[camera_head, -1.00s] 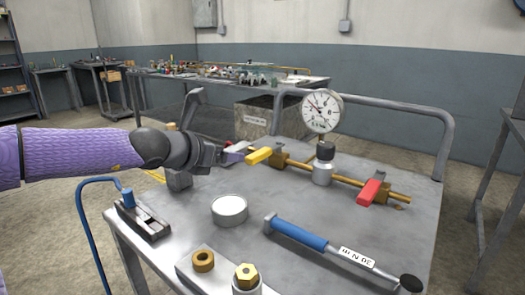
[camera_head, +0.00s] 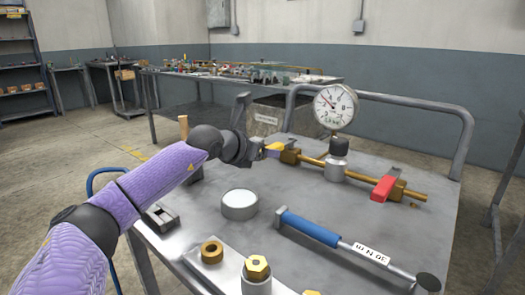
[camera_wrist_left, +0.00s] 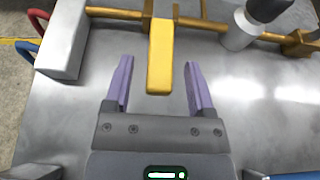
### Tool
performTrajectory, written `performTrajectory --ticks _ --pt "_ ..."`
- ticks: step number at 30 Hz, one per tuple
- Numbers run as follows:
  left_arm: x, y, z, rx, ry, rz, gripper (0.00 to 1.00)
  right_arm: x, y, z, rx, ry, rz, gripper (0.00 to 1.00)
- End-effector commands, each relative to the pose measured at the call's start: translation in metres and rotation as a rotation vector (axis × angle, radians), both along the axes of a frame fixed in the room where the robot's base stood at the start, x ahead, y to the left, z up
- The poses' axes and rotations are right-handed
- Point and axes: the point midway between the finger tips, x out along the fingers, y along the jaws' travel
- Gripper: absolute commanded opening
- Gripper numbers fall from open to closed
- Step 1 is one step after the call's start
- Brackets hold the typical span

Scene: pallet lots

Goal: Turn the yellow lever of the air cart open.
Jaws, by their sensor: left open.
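The yellow lever (camera_wrist_left: 160,60) sticks out from the brass pipe (camera_wrist_left: 117,13) toward my left gripper in the left wrist view, crosswise to the pipe. My left gripper (camera_wrist_left: 159,85) is open, its purple fingers on either side of the lever's free end, with a gap on each side. In the head view the left gripper (camera_head: 262,151) is at the left end of the pipe and partly hides the yellow lever (camera_head: 275,147). A red lever (camera_head: 383,188) lies at the pipe's right end. A pressure gauge (camera_head: 335,106) stands on the pipe's middle. My right gripper is not in view.
The grey cart top (camera_head: 310,200) carries a blue-handled torque wrench (camera_head: 312,229), a round white-topped tin (camera_head: 239,204) and brass nuts (camera_head: 212,250) at the front. A tube rail (camera_head: 400,98) runs along the back. A grey block (camera_wrist_left: 63,40) stands left of the lever.

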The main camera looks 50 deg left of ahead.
Motion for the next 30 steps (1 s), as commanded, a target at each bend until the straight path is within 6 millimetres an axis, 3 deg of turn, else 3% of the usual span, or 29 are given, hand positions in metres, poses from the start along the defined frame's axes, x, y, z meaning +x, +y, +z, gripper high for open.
performTrajectory --ticks 3,12,13,30 --pt "-0.0001 0.0 0.0 0.0 0.0 0.0 0.66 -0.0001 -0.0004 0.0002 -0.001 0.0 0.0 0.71" --pt "-0.0002 0.0 0.0 0.0 0.0 0.0 0.03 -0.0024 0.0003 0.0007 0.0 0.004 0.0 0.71" --pt "-0.0002 0.0 0.0 0.0 0.0 0.0 0.0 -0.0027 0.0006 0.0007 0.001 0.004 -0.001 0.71" --pt "-0.0002 -0.0001 0.0 0.0 -0.001 0.0 0.0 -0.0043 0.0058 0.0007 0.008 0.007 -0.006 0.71"
